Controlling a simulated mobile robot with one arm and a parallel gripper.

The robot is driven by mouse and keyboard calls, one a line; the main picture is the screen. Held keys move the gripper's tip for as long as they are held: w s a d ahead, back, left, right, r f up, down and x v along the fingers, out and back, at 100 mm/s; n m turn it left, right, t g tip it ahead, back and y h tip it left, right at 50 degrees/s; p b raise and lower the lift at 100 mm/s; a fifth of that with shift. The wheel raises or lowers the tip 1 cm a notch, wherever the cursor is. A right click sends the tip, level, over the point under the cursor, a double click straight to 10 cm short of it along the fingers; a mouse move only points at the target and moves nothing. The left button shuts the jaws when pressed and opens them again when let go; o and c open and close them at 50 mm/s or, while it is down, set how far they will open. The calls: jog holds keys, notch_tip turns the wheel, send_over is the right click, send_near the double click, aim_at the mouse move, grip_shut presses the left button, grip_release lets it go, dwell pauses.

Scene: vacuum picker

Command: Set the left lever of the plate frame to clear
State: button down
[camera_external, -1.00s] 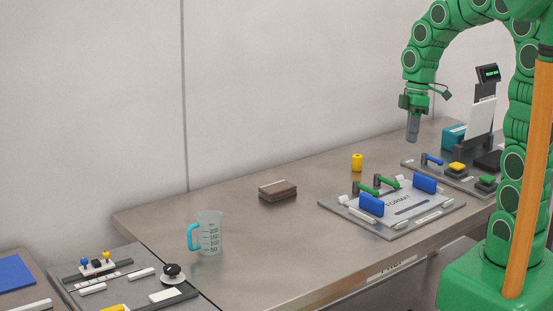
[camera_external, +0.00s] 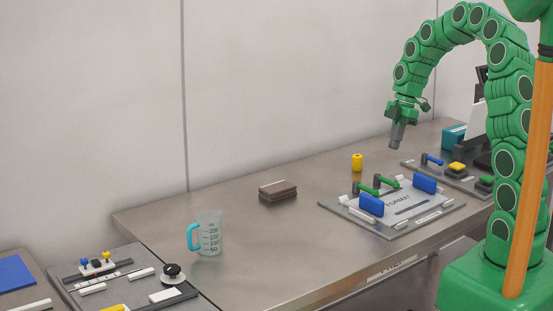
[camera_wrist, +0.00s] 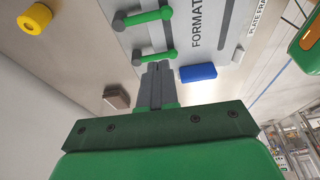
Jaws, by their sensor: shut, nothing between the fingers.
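The plate frame (camera_external: 348,218) is a grey board with a FORMAT panel and two green-handled levers on grey posts along its back edge. The left lever (camera_external: 368,190) is beside the left blue block (camera_external: 371,205); it also shows in the wrist view (camera_wrist: 155,57), just beyond my fingertips. The right lever (camera_external: 388,183) stands beside it, and it also shows in the wrist view (camera_wrist: 145,17). My gripper (camera_external: 395,145) is shut and empty, above and behind the frame, apart from the levers. Its grey fingers also show in the wrist view (camera_wrist: 156,85). No clear marking is readable.
A yellow cylinder (camera_external: 357,163) stands behind the frame. A brown block (camera_external: 278,191) and a measuring cup (camera_external: 208,234) are to the left. A second blue block (camera_external: 424,183) is on the frame's right. The bench between cup and frame is free.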

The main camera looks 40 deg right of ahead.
aim_at(366, 191)
jog(key=shift+w+d+f, duration=0.2)
jog(key=shift+d+f, duration=0.05)
jog(key=shift+f, duration=0.05)
jog(key=x, duration=1)
jog(key=shift+f, duration=0.1)
jog(key=a, duration=0.3)
jog(key=shift+f, duration=0.2)
jog(key=shift+a, duration=0.5)
